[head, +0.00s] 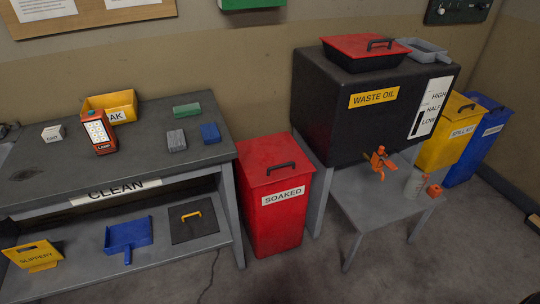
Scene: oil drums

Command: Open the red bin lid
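The red bin (278,222) stands on the floor between the workbench and the waste oil tank, with a white "SOAKED" label on its front. Its red lid (262,153) lies flat and shut on top. A dark handle (282,168) sits near the lid's front edge. Neither of my grippers shows in the head view. The inside of the bin is hidden.
The grey workbench (60,185) is close on the bin's left. The black waste oil tank (320,115) stands on a grey stand (375,195) at its right, with an orange tap (378,162). Yellow (450,140) and blue (485,145) bins stand farther right. Floor in front is clear.

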